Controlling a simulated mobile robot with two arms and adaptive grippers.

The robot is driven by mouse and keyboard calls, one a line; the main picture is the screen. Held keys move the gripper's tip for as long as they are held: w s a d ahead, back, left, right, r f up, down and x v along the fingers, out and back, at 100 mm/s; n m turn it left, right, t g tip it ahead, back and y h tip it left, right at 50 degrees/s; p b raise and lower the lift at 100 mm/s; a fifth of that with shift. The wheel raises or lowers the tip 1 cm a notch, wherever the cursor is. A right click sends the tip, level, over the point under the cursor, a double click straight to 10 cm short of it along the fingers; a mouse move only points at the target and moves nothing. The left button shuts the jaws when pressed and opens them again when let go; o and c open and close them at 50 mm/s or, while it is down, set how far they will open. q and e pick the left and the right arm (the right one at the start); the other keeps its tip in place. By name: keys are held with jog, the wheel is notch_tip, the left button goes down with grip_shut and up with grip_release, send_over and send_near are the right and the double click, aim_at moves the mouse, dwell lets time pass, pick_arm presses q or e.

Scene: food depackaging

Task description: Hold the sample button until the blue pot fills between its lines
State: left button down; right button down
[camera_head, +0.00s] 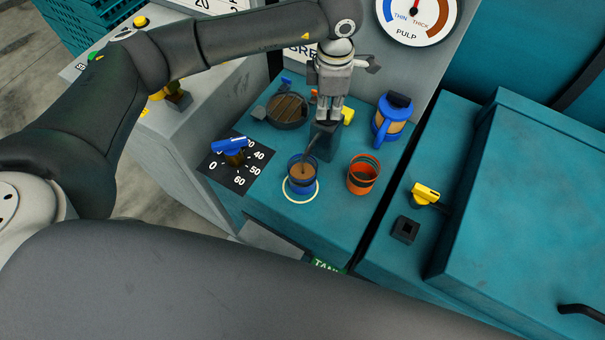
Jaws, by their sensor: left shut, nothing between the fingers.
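The blue pot (302,185) stands upright inside a pale ring on the teal counter, under a dark curved spout (312,141). Brown pulp shows inside the pot, and a thin stream seems to run into it from the spout. The pot's lines are too small to read, so I cannot tell the level against them. My left gripper (327,119) points down with its fingers together and empty, its tips at the top of the dark block (325,146) behind the spout. The sample button is hidden under the fingertips; I cannot tell if it is pressed. My right gripper is out of view.
An orange pot (362,178) stands right of the blue one. A blue jug (390,120), a round slatted strainer (287,110) and a blue-handled dial (230,148) are nearby. A pulp gauge (416,14) is behind. A yellow-handled valve (424,194) is at right.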

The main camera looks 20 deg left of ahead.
pick_arm(q)
jog(key=shift+r, duration=0.1)
notch_tip(320, 180, up, 6)
jog(key=shift+f+p, duration=0.1)
jog(key=shift+p, duration=0.95)
